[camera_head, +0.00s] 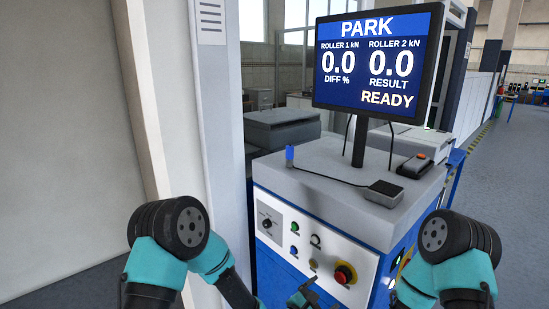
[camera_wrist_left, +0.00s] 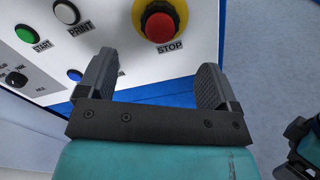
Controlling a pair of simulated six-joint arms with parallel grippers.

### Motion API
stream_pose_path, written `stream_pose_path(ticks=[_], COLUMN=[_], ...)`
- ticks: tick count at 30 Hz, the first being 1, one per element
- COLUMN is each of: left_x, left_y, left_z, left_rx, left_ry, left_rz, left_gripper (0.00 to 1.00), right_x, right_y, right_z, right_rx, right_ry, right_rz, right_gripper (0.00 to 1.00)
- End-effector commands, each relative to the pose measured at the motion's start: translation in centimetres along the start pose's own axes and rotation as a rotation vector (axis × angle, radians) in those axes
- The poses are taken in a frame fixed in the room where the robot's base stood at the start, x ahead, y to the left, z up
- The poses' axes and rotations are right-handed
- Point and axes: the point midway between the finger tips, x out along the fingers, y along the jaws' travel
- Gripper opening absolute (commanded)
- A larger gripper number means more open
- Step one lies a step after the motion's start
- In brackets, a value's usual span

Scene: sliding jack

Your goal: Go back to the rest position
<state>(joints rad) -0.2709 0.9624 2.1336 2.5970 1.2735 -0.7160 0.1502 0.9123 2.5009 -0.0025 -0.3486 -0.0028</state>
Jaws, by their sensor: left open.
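My left gripper (camera_head: 303,296) is at the bottom edge of the head view, in front of the lower part of the control panel (camera_head: 302,235). In the left wrist view the same gripper (camera_wrist_left: 156,80) has its two dark fingers wide apart with nothing between them. The red STOP button (camera_wrist_left: 160,27) in its yellow ring is beyond the fingers, apart from them. My right arm (camera_head: 460,250) shows at the right of the head view, its gripper hidden or out of frame there. A dark and teal part of mine (camera_wrist_left: 304,148) is cut off at the left wrist view's right edge.
A screen (camera_head: 376,62) reads PARK and READY on top of the blue and grey cabinet (camera_head: 345,170). A blue-tipped device (camera_head: 290,155), a black box (camera_head: 384,193) and a small remote (camera_head: 414,165) lie there. A white post (camera_head: 220,120) stands left. Open floor (camera_head: 515,200) is at right.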

Motion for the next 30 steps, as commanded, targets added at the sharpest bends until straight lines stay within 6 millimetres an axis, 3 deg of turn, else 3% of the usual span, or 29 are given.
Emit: stream_pose_path(ticks=[5,11,15,21,30], left_x=[-0.7,-4.4,-8.8,-16.0,-26.9], left_y=[-0.9,-4.7,-7.8,-11.0,-12.4], left_z=[-0.3,-1.7,-3.3,-6.0,-11.3], left_rx=[-0.003,-0.009,0.007,0.068,0.252], left_ry=[0.002,0.016,0.04,0.088,0.169], left_rz=[-0.056,-0.286,-0.504,-0.796,-1.163], left_gripper=[0.85,0.85,0.85,0.85,0.85], right_x=[0.0,0.0,0.0,0.0,0.0], right_y=[0.0,0.0,0.0,0.0,0.0], right_z=[0.0,0.0,0.0,0.0,0.0], right_rx=[0.0,0.0,0.0,0.0,0.0], right_ry=[0.0,0.0,0.0,0.0,0.0], right_rz=[0.0,0.0,0.0,0.0,0.0], right_gripper=[0.85,0.85,0.85,0.85,0.85])
